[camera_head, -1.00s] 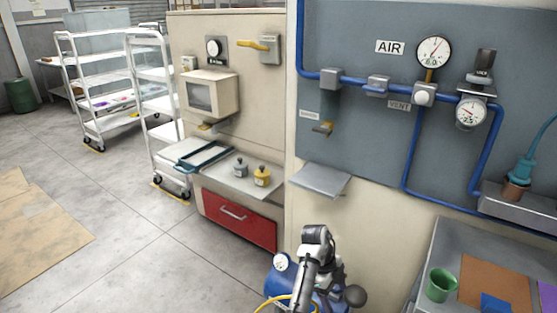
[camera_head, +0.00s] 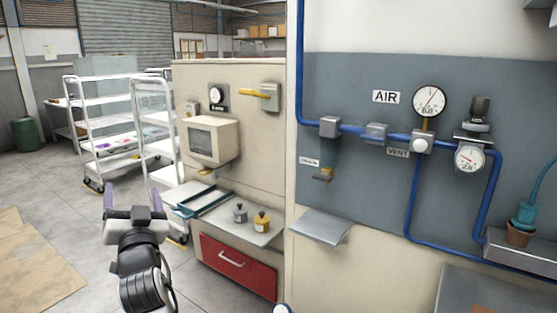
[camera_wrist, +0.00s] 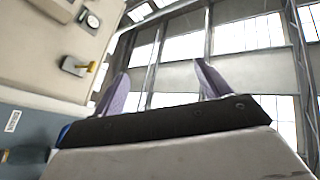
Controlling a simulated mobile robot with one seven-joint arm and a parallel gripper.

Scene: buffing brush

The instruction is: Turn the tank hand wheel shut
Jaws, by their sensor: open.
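The tank hand wheel is not visible in either current view. Only a small white rounded piece, perhaps the tank's gauge (camera_head: 282,309), shows at the bottom edge of the head view. My gripper (camera_head: 132,200) is raised at the lower left of the head view, fingers pointing up and away, in front of the carts and floor. In the wrist view my gripper (camera_wrist: 163,75) has its two purple fingers wide apart with nothing between them. Behind them are only high windows and wall beams.
A beige cabinet (camera_head: 235,85) with a red drawer (camera_head: 238,268) stands right of my gripper. The blue-piped AIR panel (camera_head: 345,95) fills the right side, with a small shelf (camera_head: 320,227) jutting out below. White carts (camera_head: 105,125) stand behind my gripper. Floor at left is open.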

